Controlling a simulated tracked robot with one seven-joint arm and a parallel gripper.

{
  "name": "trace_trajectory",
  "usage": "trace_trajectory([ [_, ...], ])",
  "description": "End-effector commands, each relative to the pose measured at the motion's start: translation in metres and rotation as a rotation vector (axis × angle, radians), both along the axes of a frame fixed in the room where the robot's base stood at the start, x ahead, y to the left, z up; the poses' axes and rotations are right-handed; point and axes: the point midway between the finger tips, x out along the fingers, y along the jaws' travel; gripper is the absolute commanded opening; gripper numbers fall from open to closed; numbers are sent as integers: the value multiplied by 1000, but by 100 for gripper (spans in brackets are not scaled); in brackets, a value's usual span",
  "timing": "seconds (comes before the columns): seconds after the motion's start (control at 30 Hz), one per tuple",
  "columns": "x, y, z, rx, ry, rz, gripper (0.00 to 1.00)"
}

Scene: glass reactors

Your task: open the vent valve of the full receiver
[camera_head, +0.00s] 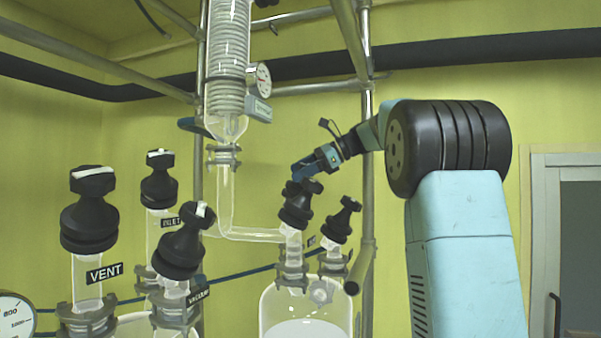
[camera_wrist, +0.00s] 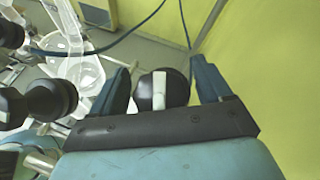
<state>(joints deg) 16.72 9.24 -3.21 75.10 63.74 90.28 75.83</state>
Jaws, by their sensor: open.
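My gripper (camera_head: 305,178) is open, just above a black valve knob (camera_head: 297,204) over a glass receiver (camera_head: 278,301) with pale liquid in the head view. In the wrist view, my gripper's (camera_wrist: 161,78) two fingers stand apart on either side of a black knob (camera_wrist: 177,92) with a white stripe. The knob shows gaps to both fingers. A second black knob (camera_head: 341,221) sits to the right on the same receiver. A small label (camera_head: 311,241) there is partly hidden and unreadable. The receiver's lower part is out of view.
At the left stand other black valves, labelled VENT (camera_head: 104,272), INLET (camera_head: 171,222) and VACUUM (camera_head: 199,293). A coiled glass condenser (camera_head: 228,60) and a metal post (camera_head: 367,200) are near the arm. Another black knob (camera_wrist: 52,99) is left of my gripper in the wrist view.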

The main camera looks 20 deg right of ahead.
Motion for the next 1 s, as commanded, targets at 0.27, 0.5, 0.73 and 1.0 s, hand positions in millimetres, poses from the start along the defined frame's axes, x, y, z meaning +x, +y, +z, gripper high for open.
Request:
trace_trajectory([
  [0.27,-12,-32,16,-1,-1,-3,78],
  [0.5,-21,-55,28,-1,-1,-2,78],
  [0.73,-24,-60,31,1,0,-1,78],
  [1.0,-24,-60,31,0,1,-2,78],
])
